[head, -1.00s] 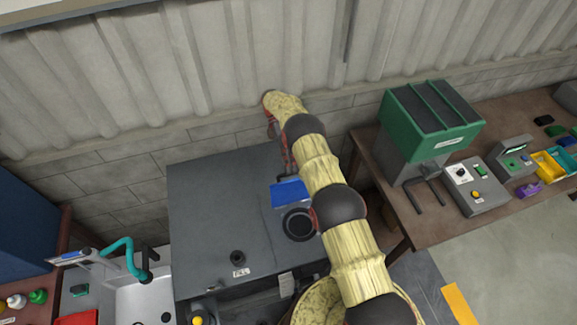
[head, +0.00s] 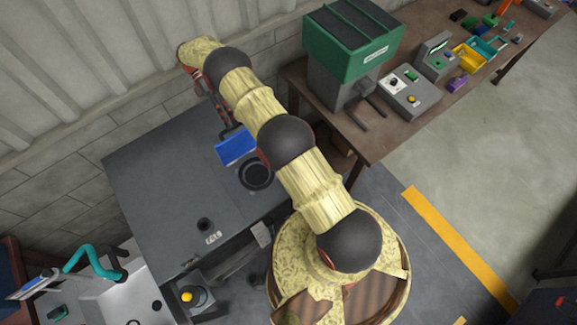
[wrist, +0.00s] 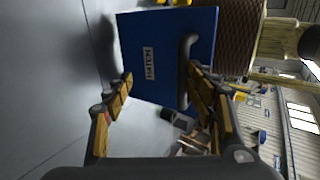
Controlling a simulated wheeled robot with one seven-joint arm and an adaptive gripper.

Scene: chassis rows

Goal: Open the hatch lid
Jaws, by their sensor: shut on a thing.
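The hatch lid is a blue panel (head: 237,147) on the dark grey cabinet top (head: 150,165), beside a dark round ring (head: 255,175). In the wrist view the blue lid (wrist: 150,60) shows its HATCH label and a dark bar handle (wrist: 186,68). It appears to stand raised at an angle from the grey surface. My gripper (wrist: 160,88) has its fingers across the lower part of the lid, the right finger at the handle. It is shut on the lid; the exact contact is unclear. In the head view my arm mostly hides the gripper.
A wooden bench (head: 355,140) with a green-topped machine (head: 350,40) and a grey button box (head: 410,92) stands right of my arm. A sink (head: 125,290) with a teal tap is at lower left. A ribbed wall (head: 90,70) stands close behind. Open floor (head: 470,150) lies at the right.

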